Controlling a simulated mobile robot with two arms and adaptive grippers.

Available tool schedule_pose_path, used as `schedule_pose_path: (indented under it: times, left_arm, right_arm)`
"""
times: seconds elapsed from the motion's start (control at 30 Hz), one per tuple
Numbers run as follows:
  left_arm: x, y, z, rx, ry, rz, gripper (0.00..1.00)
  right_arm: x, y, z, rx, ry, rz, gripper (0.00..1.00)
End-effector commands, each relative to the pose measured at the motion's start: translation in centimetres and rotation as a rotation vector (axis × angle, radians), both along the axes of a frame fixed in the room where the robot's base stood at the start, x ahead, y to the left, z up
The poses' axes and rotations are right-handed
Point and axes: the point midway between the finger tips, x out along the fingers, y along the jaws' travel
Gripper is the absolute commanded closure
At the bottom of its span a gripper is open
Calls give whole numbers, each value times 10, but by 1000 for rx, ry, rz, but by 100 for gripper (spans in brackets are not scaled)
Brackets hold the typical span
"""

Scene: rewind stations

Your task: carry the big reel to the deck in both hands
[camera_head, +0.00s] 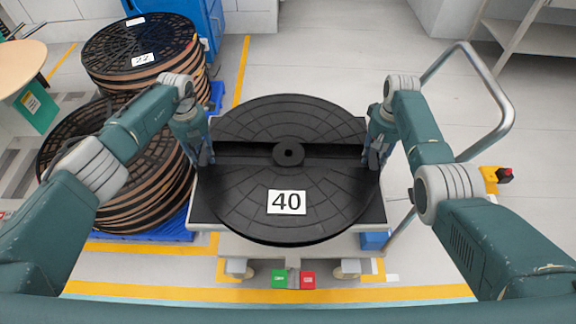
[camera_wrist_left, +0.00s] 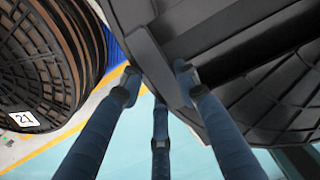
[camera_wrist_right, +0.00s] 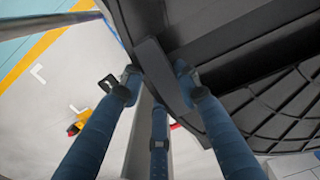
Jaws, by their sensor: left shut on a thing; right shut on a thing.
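The big black reel (camera_head: 250,195) with a white label reading 40 lies flat over a cart-like deck (camera_head: 205,213) in the head view. Whether it rests on the deck or hangs just above it cannot be told. My left gripper (camera_head: 203,160) is shut on the reel's left edge; in the left wrist view its fingers (camera_wrist_left: 158,85) straddle the dark rim (camera_wrist_left: 150,50). My right gripper (camera_head: 375,160) is shut on the reel's right edge; in the right wrist view its fingers (camera_wrist_right: 155,85) straddle the rim (camera_wrist_right: 165,75). The fingertips' undersides are partly hidden.
Stacks of brown-sided reels (camera_head: 135,50) stand on blue pallets at the left. The deck has a grey metal handle (camera_head: 500,95) at the right and green (camera_head: 279,279) and red (camera_head: 308,280) buttons in front. Yellow lines mark the floor; open floor (camera_head: 330,50) lies behind.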

Motion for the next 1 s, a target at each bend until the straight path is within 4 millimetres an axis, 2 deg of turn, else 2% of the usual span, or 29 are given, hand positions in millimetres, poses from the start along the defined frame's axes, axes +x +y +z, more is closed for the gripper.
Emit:
schedule_pose_path:
  times: [0.03,0.1,0.47,0.63,0.9,1.0]
  left_arm:
    - [0,-4,-2,-6,0,-7,65]
    - [0,-4,0,-5,0,-6,51]
    - [1,-1,3,-1,-1,-2,50]
    - [1,0,27,-1,-4,-3,50]
    - [1,0,85,0,-5,-3,50]
    - [1,-1,101,-2,-3,-4,50]
  right_arm:
    - [1,2,-1,5,-4,-4,65]
    - [1,2,0,5,-2,-3,51]
    - [0,0,-1,1,0,-1,50]
    - [0,0,0,0,0,0,50]
    - [0,0,-1,0,0,0,50]
    - [0,0,-1,0,0,0,50]
